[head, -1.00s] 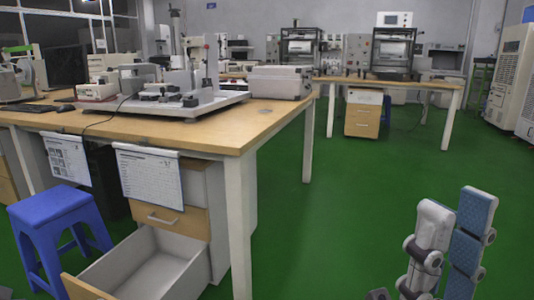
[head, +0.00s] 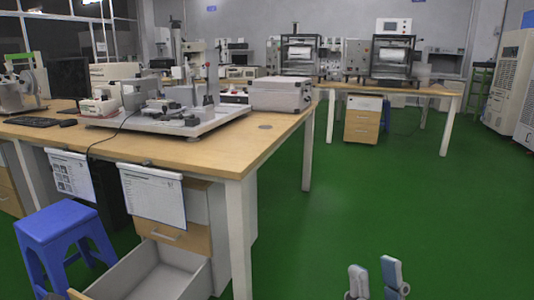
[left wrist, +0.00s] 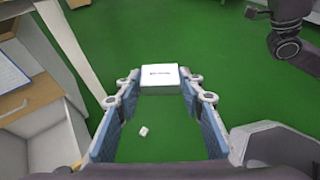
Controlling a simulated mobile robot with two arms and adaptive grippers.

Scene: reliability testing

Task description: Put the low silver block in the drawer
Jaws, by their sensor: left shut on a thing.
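The low silver block (left wrist: 160,78) shows as a pale box with small dark print in the left wrist view. It sits between the fingertips of my left gripper (left wrist: 160,88), which is shut on it, over green floor. My left gripper is outside the head view. The open drawer (head: 188,284) is at the lower left in the head view, under a closed wooden one, and the part of it in view is empty. Its pale inside (left wrist: 55,152) shows at the left in the left wrist view, apart from the block. My right gripper (head: 375,268) is open and empty over the floor.
A wooden desk (head: 215,152) with lab equipment stands above the drawer. Its white leg (head: 239,240) is just right of the drawer. A blue stool (head: 58,225) stands left. A small white piece (left wrist: 143,131) shows below the block. The floor (head: 340,205) at right is clear.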

